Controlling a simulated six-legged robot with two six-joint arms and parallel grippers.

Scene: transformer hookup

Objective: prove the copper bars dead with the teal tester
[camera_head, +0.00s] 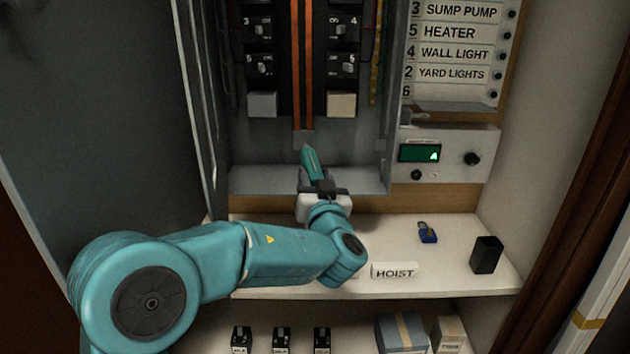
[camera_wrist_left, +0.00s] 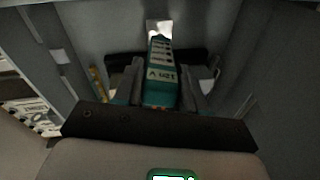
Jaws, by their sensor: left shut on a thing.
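The teal tester (camera_head: 312,160) is held in my left gripper (camera_head: 320,184), tip pointing up toward the lower end of the copper bars (camera_head: 303,70). The two copper bars run vertically between the breaker columns in the head view. The tester's tip is below the bars' lower end; I cannot tell whether it touches anything. In the left wrist view the tester (camera_wrist_left: 160,80), with white lettering on its body, sits between the fingers of the left gripper (camera_wrist_left: 160,88), with a bright metal piece beyond its tip. My right gripper is not in view.
A meter box with a green display (camera_head: 420,153) is right of the panel. The shelf holds a blue padlock (camera_head: 428,233), a black block (camera_head: 487,255) and a HOIST label (camera_head: 394,271). Spare breakers (camera_head: 281,340) and boxes (camera_head: 402,333) stand below. The open panel door (camera_head: 200,100) borders the left.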

